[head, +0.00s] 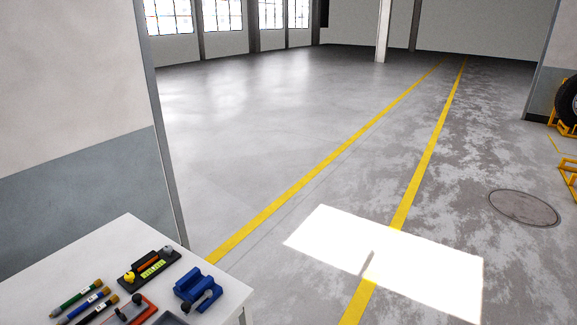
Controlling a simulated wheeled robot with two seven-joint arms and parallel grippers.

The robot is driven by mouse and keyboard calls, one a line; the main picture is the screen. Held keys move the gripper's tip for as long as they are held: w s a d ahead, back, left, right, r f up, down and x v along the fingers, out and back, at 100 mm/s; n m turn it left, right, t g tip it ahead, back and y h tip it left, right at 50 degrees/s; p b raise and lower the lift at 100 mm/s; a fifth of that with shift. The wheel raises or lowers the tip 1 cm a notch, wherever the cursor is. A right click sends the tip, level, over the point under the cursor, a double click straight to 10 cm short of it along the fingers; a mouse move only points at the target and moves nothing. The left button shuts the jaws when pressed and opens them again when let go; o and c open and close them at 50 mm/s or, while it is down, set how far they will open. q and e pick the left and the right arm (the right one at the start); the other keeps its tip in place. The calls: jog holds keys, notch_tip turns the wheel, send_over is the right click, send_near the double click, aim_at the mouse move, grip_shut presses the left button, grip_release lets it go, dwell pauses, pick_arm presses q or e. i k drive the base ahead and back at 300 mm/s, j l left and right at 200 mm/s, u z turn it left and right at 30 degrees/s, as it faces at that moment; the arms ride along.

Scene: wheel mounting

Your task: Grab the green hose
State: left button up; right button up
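A thin green hose (76,295) with a brownish end lies on the white table (125,232) at the lower left. It is the uppermost of a row of similar pieces. A blue one (82,308) and a black one (97,314) lie beside it, close and roughly parallel. The lower left ends of the row are near or past the picture's bottom edge. Neither of my grippers is in view.
The table also bears a black holder (149,270) with yellow and orange parts, a blue vise-like block (198,290) and an orange-and-grey tool (130,312). A wall (75,120) stands behind the table. A tyre (567,103) and yellow frames are far right. Open floor lies between.

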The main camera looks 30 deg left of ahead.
aim_at(99, 282)
jog(key=i+z, duration=0.1)
jog(key=i, duration=1.6)
jog(key=i+u, duration=0.45)
jog(key=i+l+u, duration=0.1)
jog(key=i+u, duration=0.35)
jog(key=i, duration=0.15)
jog(key=i+l+u, duration=0.3)
jog(key=i+u, duration=0.15)
jog(key=i+j+u, duration=0.15)
jog(key=u, duration=0.35)
jog(key=i+u, duration=0.7)
jog(key=u, duration=0.25)
jog(key=i+l+u, duration=0.2)
jog(key=u, duration=0.25)
